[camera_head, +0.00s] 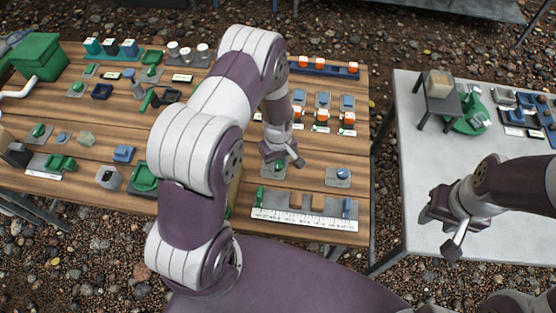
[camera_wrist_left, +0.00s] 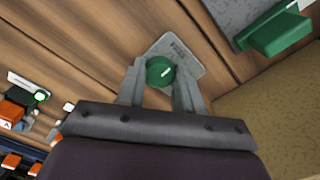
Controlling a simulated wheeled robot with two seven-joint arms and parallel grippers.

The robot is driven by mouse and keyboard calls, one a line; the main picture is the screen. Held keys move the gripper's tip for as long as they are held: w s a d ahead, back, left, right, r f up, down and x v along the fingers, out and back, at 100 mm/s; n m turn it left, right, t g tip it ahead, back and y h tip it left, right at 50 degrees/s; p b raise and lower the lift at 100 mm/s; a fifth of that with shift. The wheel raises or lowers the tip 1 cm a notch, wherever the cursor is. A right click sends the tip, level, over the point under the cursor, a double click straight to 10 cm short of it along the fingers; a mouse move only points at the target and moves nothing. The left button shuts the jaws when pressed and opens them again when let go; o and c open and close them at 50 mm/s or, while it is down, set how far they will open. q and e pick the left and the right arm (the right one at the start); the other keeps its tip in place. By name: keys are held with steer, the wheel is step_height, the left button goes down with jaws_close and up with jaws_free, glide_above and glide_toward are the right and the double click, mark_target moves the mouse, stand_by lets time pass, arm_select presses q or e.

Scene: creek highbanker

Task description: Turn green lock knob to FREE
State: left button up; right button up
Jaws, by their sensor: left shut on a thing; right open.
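The green lock knob (camera_wrist_left: 160,71) is a round knob with a short white mark on a grey plate (camera_wrist_left: 193,65) on the wooden table. In the head view the gripper mostly hides the knob. My right gripper (camera_head: 444,228) is open and empty above the grey table at the right.
A ruler strip (camera_head: 303,219) with grey, green and blue parts lies near the wooden table's front edge. A grey plate with a blue knob (camera_head: 342,174) is to the right of my left gripper. Another large green handle (camera_wrist_left: 276,32) is close by. Orange-topped items (camera_head: 321,116) stand behind.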

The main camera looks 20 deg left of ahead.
mark_target(278, 164)
arm_select(q)
steer(key=o, duration=1)
steer(key=shift+o, duration=0.2)
step_height(278, 164, up, 13)
steer(key=shift+f, duration=0.15)
steer(key=s+d+r+m+t, duration=0.1)
steer(key=s+r+m, duration=0.9)
steer(key=s, duration=0.1)
steer(key=shift+s+d+p, duration=0.3)
steer(key=shift+d+p, duration=0.05)
steer(key=shift+p, duration=0.1)
